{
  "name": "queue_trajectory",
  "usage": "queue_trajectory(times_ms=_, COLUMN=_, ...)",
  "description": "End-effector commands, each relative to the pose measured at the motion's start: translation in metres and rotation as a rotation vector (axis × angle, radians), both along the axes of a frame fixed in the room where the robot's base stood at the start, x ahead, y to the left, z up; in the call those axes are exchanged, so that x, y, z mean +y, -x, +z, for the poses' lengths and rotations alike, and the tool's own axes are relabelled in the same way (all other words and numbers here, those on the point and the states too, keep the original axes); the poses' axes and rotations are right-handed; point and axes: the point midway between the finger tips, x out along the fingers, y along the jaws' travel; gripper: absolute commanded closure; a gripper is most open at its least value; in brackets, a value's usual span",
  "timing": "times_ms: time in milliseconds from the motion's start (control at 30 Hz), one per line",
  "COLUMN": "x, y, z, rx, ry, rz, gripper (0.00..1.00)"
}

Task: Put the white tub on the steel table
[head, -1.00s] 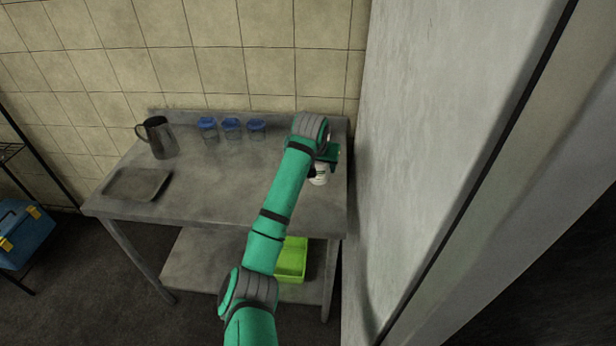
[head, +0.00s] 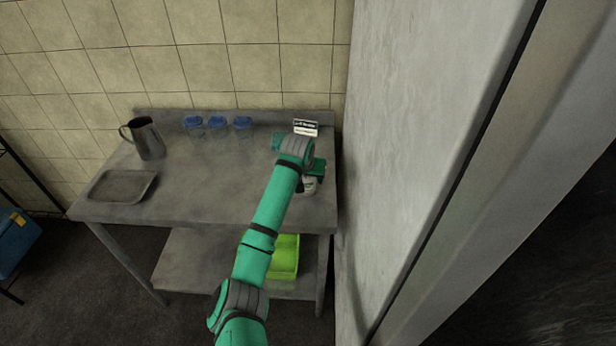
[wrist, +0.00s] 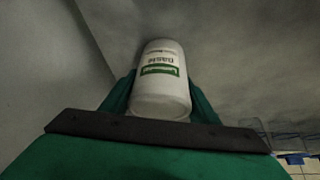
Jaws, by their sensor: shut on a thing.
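The white tub (wrist: 160,78) with a green label is between the fingers of my gripper (wrist: 160,95) in the wrist view. My gripper is shut on it. In the head view the tub (head: 309,186) shows only in part beside my green gripper (head: 308,175), at the right end of the steel table (head: 205,190). My wrist hides the rest of it. The grey tabletop lies behind the tub in the wrist view. I cannot tell whether the tub's base touches the tabletop.
A metal jug (head: 147,138), a shallow tray (head: 121,186) and three blue-lidded jars (head: 218,127) stand on the table's left and back. A small sign (head: 305,128) is at the back right. A grey wall (head: 420,150) borders the right side. The table's middle is clear.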

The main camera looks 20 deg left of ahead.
Motion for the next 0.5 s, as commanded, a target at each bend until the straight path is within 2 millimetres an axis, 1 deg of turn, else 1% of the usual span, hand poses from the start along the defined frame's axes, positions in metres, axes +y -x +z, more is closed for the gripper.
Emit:
queue_trajectory(times_ms=33, x=-0.0003, y=0.0001, z=-0.0014, rx=0.001, ry=0.000, rz=0.000, gripper=0.43)
queue_trajectory(times_ms=67, x=-0.0002, y=0.0001, z=-0.0011, rx=0.001, ry=0.000, rz=0.000, gripper=0.36)
queue_trajectory(times_ms=100, x=-0.0002, y=0.0001, z=-0.0011, rx=0.001, ry=0.000, rz=0.000, gripper=0.26)
queue_trajectory(times_ms=367, x=-0.0001, y=0.0000, z=-0.0008, rx=0.000, ry=0.000, rz=0.000, gripper=0.26)
queue_trajectory(times_ms=500, x=-0.0003, y=0.0012, z=0.0045, rx=-0.001, ry=0.001, rz=0.000, gripper=0.26)
